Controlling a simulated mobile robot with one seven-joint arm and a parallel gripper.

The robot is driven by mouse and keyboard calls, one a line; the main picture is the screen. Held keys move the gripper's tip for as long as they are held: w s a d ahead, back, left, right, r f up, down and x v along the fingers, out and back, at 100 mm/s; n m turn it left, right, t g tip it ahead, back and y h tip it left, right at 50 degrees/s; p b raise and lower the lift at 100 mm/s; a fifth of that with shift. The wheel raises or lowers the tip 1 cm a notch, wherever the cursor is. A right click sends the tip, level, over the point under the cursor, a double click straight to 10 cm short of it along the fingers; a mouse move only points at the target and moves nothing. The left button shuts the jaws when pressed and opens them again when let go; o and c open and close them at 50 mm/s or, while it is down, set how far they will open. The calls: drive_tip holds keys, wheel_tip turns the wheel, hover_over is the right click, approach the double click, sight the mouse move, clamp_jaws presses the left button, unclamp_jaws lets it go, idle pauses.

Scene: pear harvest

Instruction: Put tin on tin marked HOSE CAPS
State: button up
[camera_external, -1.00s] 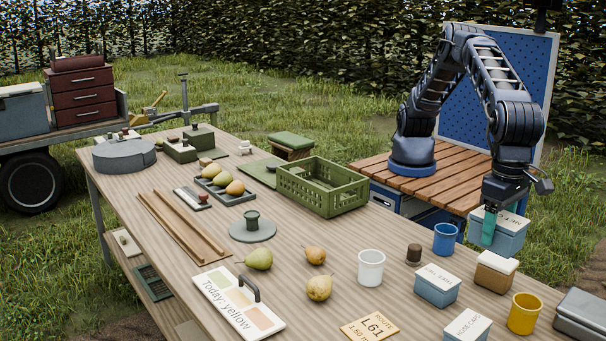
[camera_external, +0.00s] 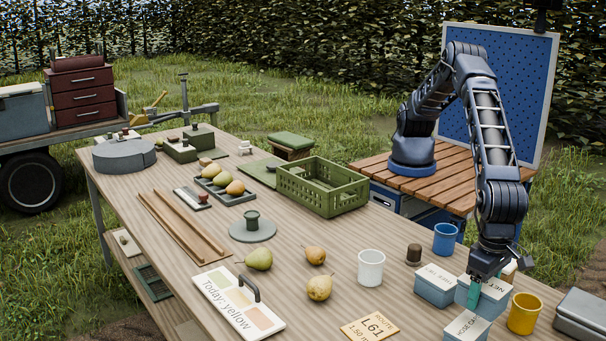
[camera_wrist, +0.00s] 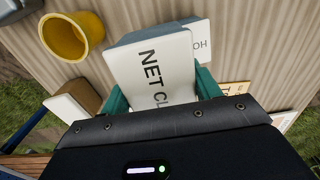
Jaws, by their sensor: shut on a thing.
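My gripper (camera_external: 484,288) is shut on a blue-grey tin with a white lid (camera_external: 496,291), whose lettering begins "NET C" in the wrist view (camera_wrist: 150,72). The green fingers grip it at two opposite sides, and the tin looks level. The tin marked HOSE CAPS (camera_external: 466,329) stands at the table's front edge, blue with a white lid.
Another blue tin (camera_external: 435,287) with a white lid stands close left of the held tin. A blue cup (camera_external: 445,238), white cup (camera_external: 371,268) and route card (camera_external: 369,328) are around.

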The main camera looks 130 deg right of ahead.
sight(481, 301)
drive_tip(key=shift+f, duration=1.6)
drive_tip(key=shift+f, duration=0.1)
drive_tip(key=o, duration=1.1)
